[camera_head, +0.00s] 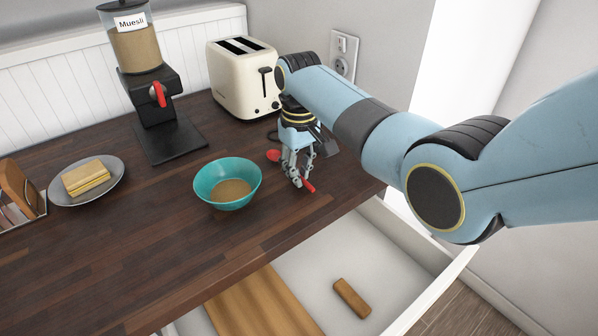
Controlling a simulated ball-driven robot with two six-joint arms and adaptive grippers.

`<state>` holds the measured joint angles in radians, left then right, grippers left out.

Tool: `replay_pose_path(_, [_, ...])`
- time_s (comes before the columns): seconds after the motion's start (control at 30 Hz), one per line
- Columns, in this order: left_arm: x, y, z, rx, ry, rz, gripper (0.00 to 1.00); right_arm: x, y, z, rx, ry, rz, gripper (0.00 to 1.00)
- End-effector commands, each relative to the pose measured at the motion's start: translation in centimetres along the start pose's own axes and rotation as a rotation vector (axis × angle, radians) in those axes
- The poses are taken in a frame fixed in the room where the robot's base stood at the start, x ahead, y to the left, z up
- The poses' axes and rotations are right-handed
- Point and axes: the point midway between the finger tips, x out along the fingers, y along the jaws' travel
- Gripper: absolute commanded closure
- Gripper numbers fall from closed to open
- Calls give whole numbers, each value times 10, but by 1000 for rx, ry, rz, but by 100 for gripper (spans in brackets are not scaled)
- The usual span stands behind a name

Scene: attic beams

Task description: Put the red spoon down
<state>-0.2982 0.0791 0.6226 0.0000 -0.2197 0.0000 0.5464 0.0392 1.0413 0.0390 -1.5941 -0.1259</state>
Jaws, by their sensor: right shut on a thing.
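The red spoon (308,186) is in my right gripper (298,178), low over the dark wooden counter (120,240), to the right of a teal bowl. Its red handle end sticks out at the front of the fingers, and its red bowl end (273,155) shows behind them on the left. The fingers hide the middle of the spoon. I cannot tell whether the spoon touches the counter. My right arm comes in from the right. My left gripper is not in view.
The teal bowl (228,172) holds something brown. A cream toaster (240,85) and a muesli dispenser (140,60) stand behind. A plate (112,190) with yellow slices is at the left. An open drawer (310,262) below the counter's edge holds a brown block (352,298). The front-left counter is clear.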

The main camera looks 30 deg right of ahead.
Motion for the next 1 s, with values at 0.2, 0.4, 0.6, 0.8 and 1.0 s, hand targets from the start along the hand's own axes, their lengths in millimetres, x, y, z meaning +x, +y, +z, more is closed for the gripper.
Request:
replay_pose_path(0.2, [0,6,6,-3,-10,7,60,7,0,0,0,2,0,100])
replay_pose_path(0.4, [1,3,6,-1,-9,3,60,10,0,0,0,1,0,100])
replay_pose_path(0.6, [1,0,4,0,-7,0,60,10,0,0,0,2,0,67])
replay_pose_path(0.8, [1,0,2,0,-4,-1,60,9,0,0,0,1,0,66])
replay_pose_path(1.0, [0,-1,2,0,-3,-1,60,-1,0,-1,0,4,0,66])
